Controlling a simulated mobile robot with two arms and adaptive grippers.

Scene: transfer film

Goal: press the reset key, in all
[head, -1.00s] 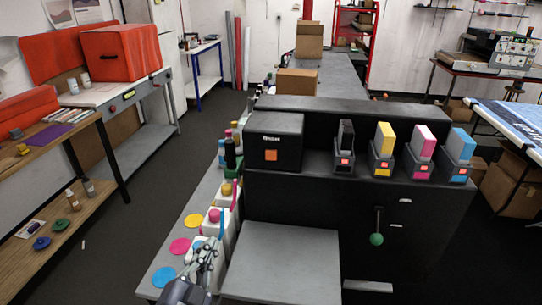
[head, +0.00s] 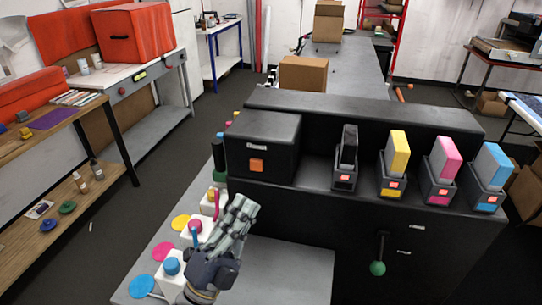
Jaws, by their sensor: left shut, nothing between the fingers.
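The black machine has a raised box (head: 275,131) with an orange square (head: 257,165) on its front. To its right, a black cartridge (head: 349,146), a yellow cartridge (head: 397,152), a magenta cartridge (head: 441,158) and a cyan cartridge (head: 491,163) stand in dark holders. Each holder has a small lit red-orange patch, such as the one under the black cartridge (head: 344,177). I cannot read which part is marked as the reset key. My left gripper (head: 243,208) is shut and empty, in front of and below the orange square, apart from it. My right gripper is not in view.
White bottles, one with a blue cap (head: 172,266), and coloured discs such as a yellow one (head: 181,222) line the left bench edge. The grey shelf (head: 285,265) right of my gripper is clear.

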